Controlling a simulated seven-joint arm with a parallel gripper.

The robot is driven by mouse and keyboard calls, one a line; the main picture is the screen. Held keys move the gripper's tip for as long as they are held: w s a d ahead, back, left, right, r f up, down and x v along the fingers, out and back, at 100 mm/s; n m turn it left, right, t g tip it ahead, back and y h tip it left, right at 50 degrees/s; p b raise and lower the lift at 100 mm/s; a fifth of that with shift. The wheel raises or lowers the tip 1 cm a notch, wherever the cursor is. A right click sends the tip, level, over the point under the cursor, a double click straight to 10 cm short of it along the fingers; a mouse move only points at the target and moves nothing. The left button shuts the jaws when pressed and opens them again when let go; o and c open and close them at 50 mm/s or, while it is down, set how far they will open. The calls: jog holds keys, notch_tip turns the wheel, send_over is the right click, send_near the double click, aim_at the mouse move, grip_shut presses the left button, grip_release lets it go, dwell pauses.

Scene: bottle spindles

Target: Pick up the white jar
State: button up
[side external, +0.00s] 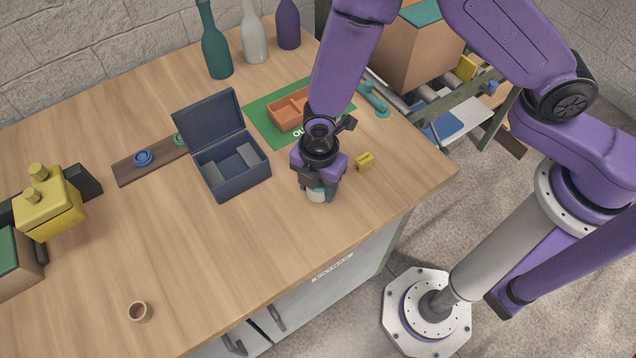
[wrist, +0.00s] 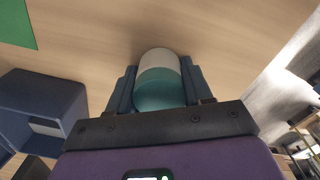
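The white jar, white on one part and teal on the other, sits between the fingers of my gripper (wrist: 160,90) in the wrist view, where the jar (wrist: 158,62) fills the gap with no clear space on either side. My gripper appears shut on it. In the side external view my gripper (side external: 319,186) points down near the table's front edge, and only a small part of the jar (side external: 316,195) shows below it. Whether the jar touches the table is hard to tell.
An open dark blue box (side external: 232,168) stands left of my gripper. A yellow block (side external: 365,161) lies just right. Behind are an orange tray (side external: 287,112) on a green mat (side external: 262,123) and several bottles (side external: 216,52). A small brown cup (side external: 138,311) stands front left; the front middle is clear.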

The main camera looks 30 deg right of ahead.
jog(key=shift+r, duration=0.1)
jog(key=shift+r, duration=0.5)
notch_tip(320, 180, up, 2)
jog(key=shift+r, duration=0.1)
jog(key=s+d+r, duration=0.9)
jog(key=s+r, duration=0.1)
jog(key=w+a+f+m, duration=0.1)
jog(key=w+a, duration=0.2)
jog(key=w, duration=0.4)
jog(key=w+a+f, duration=0.1)
jog(key=w+a, duration=0.2)
jog(key=w, duration=0.4)
jog(key=shift+w+d+f+m, duration=0.4)
jog(key=shift+w+f, duration=0.65)
jog(key=shift+w, duration=1.9)
jog(key=shift+w+d+f+m, duration=0.4)
jog(key=shift+w+f, duration=0.65)
jog(key=shift+w, duration=1.85)
jog(key=shift+w+d+f+m, duration=0.2)
jog(key=shift+w+d+f, duration=0.6)
jog(key=shift+w, duration=2.15)
